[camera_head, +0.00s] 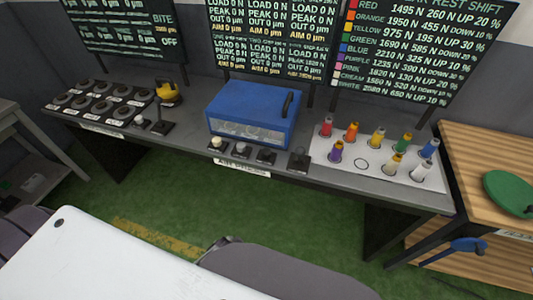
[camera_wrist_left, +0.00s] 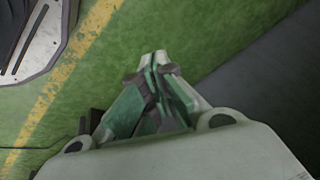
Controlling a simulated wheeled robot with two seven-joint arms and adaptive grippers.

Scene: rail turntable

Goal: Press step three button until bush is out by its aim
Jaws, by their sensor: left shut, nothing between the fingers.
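A blue box (camera_head: 252,113) with a clear front window and a dark handle stands mid-bench in the head view. A row of small buttons sits along the bench edge before it: a pale-topped one (camera_head: 217,143), two grey ones (camera_head: 242,150) (camera_head: 266,157) and a dark one (camera_head: 299,160). I cannot tell which is step three. Several coloured bushes (camera_head: 376,139) stand on a white board (camera_head: 360,165) at the right. My left gripper (camera_wrist_left: 154,56) is shut and empty above green floor in the left wrist view, away from the bench. My right gripper is out of view.
Dark display boards (camera_head: 275,37) behind the bench (camera_head: 330,187) read load, peak and out 0. Black round pieces (camera_head: 90,98) and a yellow-and-black item (camera_head: 168,93) are at the left. A wooden table (camera_head: 480,150) with a green disc (camera_head: 508,192) stands right.

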